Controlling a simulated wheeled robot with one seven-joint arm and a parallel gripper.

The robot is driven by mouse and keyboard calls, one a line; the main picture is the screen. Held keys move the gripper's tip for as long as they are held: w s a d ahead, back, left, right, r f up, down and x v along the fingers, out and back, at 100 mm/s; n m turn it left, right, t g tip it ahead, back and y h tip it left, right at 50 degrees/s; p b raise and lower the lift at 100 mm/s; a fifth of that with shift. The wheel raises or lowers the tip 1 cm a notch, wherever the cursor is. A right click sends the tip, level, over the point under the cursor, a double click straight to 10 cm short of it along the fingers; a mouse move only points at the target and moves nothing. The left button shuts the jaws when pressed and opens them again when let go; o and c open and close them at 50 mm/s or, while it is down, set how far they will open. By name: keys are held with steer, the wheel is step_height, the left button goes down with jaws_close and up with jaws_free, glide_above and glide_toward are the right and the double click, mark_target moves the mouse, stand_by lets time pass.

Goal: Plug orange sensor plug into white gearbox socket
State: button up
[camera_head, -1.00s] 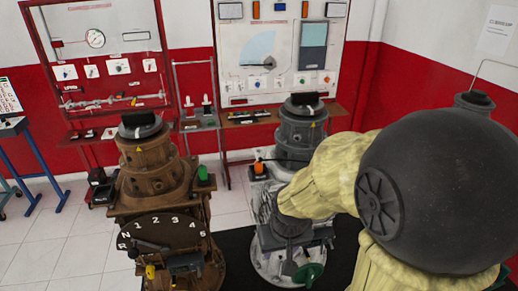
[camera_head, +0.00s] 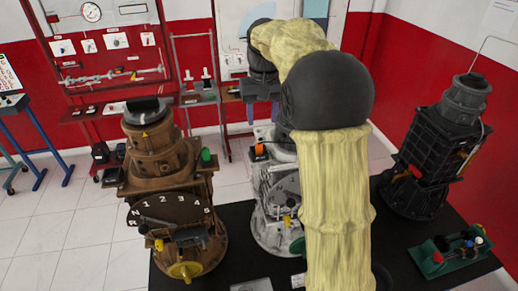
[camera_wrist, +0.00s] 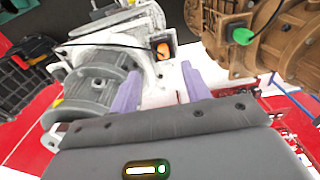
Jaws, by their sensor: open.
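The white gearbox (camera_head: 272,200) stands in the middle, partly hidden behind my arm. The small orange plug (camera_head: 259,150) is at its upper left side, at a dark block. In the wrist view the orange plug (camera_wrist: 163,50) shows against this dark block on the white gearbox (camera_wrist: 85,55), with a black cable running left. I cannot tell how far it sits in a socket. My gripper (camera_head: 250,117) is open, with two purple fingers spread above and behind the gearbox top. In the wrist view my gripper (camera_wrist: 161,79) is empty, and the plug lies beyond and between its fingertips, apart from them.
A brown gearbox (camera_head: 160,180) with a green plug (camera_head: 207,156) stands left. A black gearbox (camera_head: 430,145) with a red plug (camera_head: 415,171) stands right. A green tray (camera_head: 440,268) with knobbed levers lies front right. Wall panels (camera_head: 105,50) are behind.

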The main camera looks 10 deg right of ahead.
step_height(320, 180, up, 5)
glide_above(258, 144)
steer(key=shift+r+g, duration=0.3)
steer(key=shift+r, duration=0.05)
steer(key=shift+f, duration=0.1)
step_height(258, 144, down, 12)
steer(key=p, duration=0.3)
steer(key=shift+w+f, duration=0.1)
